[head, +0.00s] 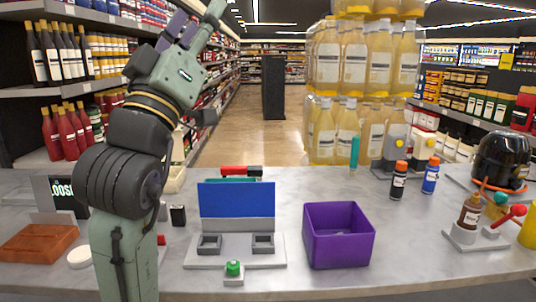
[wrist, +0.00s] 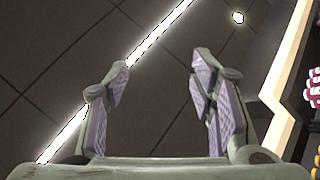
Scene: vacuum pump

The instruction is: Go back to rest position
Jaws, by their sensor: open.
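My gripper (wrist: 161,64) is open and empty in the wrist view, its two fingers apart with only the dark ceiling and a bright light strip beyond them. In the head view my arm rises on the left side and bends up and to the right, so the gripper is high above the counter at the top edge. It touches nothing there. The wrist camera looks up at the ceiling.
The grey counter (head: 400,262) holds a blue panel fixture (head: 237,200), a purple bin (head: 338,235), a brown block (head: 38,242), orange-capped (head: 398,181) and blue (head: 431,177) bottles, and a black rounded device (head: 503,155). Stocked shelves and stacked yellow bottles (head: 350,60) stand behind.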

